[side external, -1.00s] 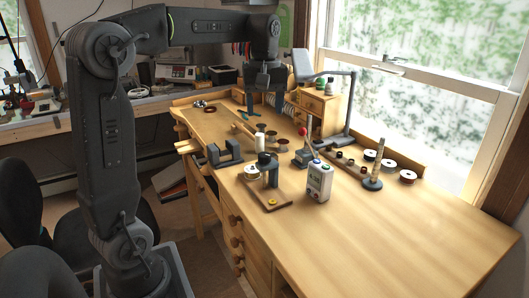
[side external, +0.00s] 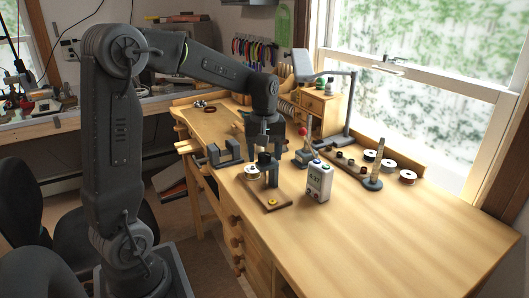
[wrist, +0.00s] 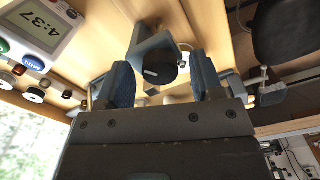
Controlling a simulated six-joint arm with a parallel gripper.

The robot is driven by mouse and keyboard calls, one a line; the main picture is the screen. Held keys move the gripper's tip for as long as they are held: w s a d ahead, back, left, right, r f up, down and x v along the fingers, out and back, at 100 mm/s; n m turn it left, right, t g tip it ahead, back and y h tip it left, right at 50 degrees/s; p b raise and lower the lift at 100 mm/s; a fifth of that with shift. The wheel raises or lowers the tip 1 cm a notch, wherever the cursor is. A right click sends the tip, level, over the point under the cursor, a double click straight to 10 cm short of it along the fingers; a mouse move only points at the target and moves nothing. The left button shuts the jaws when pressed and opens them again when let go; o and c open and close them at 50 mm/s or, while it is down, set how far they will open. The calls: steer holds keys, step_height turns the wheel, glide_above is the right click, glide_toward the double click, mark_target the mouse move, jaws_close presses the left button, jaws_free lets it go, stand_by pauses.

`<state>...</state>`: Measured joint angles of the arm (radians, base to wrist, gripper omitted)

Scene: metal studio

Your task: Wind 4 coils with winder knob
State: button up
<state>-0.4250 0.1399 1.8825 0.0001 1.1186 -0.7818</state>
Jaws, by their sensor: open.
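The winder (side external: 273,178) stands on a small wooden base near the front edge of the bench. It has a grey upright and a dark round knob, and a pale spool (side external: 252,170) sits at its left side. My gripper (side external: 264,152) is directly above the winder and points down. In the wrist view the black knob (wrist: 160,73) with a small pale mark lies between my two blue-grey fingers. The fingers are open, with a visible gap on each side of the knob. In the side view my gripper partly covers the knob.
A grey bracket (side external: 225,153) is at left. Wire spools (side external: 389,166) and a lamp stand (side external: 348,110) are behind. The bench's right side is clear.

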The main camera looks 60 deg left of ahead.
steer(key=c, duration=0.9)
steer(key=m, duration=0.5)
steer(key=shift+m, duration=0.4)
steer(key=m, duration=0.6)
steer(key=shift+m, duration=0.4)
steer(key=o, duration=0.9)
